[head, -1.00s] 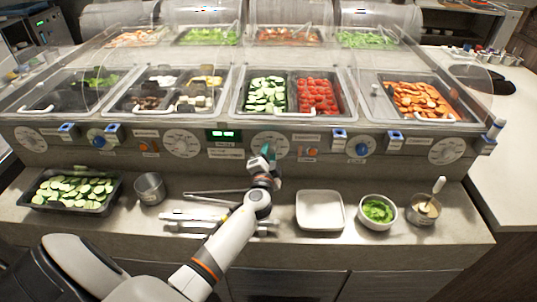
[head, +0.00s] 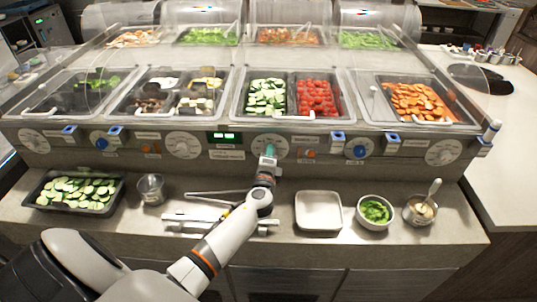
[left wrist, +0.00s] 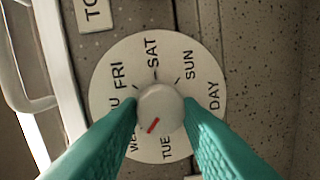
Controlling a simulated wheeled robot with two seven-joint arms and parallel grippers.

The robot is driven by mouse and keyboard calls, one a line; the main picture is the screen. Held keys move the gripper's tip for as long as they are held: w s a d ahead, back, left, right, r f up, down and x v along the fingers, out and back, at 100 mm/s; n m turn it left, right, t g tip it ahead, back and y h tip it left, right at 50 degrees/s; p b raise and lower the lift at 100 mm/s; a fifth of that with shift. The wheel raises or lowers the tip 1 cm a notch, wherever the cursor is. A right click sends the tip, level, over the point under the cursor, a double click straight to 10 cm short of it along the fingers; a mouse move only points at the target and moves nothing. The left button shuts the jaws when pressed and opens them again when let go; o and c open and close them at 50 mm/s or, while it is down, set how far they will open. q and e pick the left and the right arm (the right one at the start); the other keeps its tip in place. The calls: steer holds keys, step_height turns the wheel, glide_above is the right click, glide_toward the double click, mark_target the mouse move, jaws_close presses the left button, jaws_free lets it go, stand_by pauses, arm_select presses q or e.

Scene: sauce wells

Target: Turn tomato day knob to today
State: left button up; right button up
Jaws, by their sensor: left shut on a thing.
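The day knob (left wrist: 160,106) is a small round grey knob on a white dial (left wrist: 110,88) marked with day names, on the counter's front panel. Its red mark points down-left, between WED and TUE, in the left wrist view. FRI, SAT and SUN read clearly; part of the lower dial is hidden by my fingers. My left gripper (left wrist: 160,112) has its teal fingers shut on the knob's sides. In the head view the dial (head: 270,143) sits below the cucumber and tomato wells, with my left gripper (head: 268,154) in front of it. My right gripper is not in view.
Other white dials (head: 184,145), orange and blue buttons and a lit green display (head: 224,137) line the panel; the display is too small to read. On the ledge below are a cucumber tray (head: 75,207), tongs, a white dish (head: 318,228) and a lettuce bowl (head: 375,224).

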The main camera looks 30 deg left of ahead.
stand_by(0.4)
arm_select(q)
steer(key=shift+f, duration=0.1)
steer(key=o, duration=1)
steer(key=shift+c, duration=0.2)
steer(key=shift+s, duration=0.1)
steer(key=b+v, duration=0.2)
steer(key=v, duration=0.9)
steer(key=shift+s+d, duration=0.25)
steer(key=shift+s, duration=0.1)
